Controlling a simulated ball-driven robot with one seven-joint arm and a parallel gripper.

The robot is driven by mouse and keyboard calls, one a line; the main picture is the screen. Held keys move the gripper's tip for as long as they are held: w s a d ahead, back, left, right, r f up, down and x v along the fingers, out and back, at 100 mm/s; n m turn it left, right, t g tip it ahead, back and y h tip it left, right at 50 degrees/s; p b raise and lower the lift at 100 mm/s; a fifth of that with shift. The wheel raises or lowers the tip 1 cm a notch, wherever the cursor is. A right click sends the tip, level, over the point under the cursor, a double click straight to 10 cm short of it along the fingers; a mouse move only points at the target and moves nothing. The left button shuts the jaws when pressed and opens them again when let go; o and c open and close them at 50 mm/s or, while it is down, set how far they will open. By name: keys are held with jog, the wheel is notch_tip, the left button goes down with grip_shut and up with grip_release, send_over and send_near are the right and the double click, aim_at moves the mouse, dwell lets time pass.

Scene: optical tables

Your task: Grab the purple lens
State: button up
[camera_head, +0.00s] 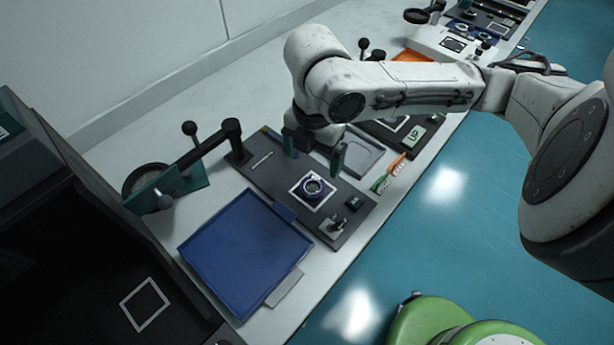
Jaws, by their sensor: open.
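The purple lens (313,187) is a small ring-shaped piece with a dark purple rim. It sits inside a white square outline on a dark rectangular board (262,180) on the light table. My gripper (316,158) hangs from the arm just behind and above the lens, apart from it. Its two dark green fingers are spread wide, with nothing visible between them. The lens is in clear view and not covered by the fingers.
A blue tray (246,250) lies in front of the board. A black jointed stand (208,152) with a round holder is at left. A grey tray (362,155) and an "UP" board (416,134) lie behind my gripper. Orange and green pieces (388,175) lie near the table edge.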

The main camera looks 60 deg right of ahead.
aim_at(313, 186)
notch_tip(313, 186, down, 10)
jog(key=shift+r, duration=0.15)
dwell(0.4)
jog(key=c, duration=1.2)
jog(key=shift+o, duration=0.2)
jog(key=shift+r, duration=0.15)
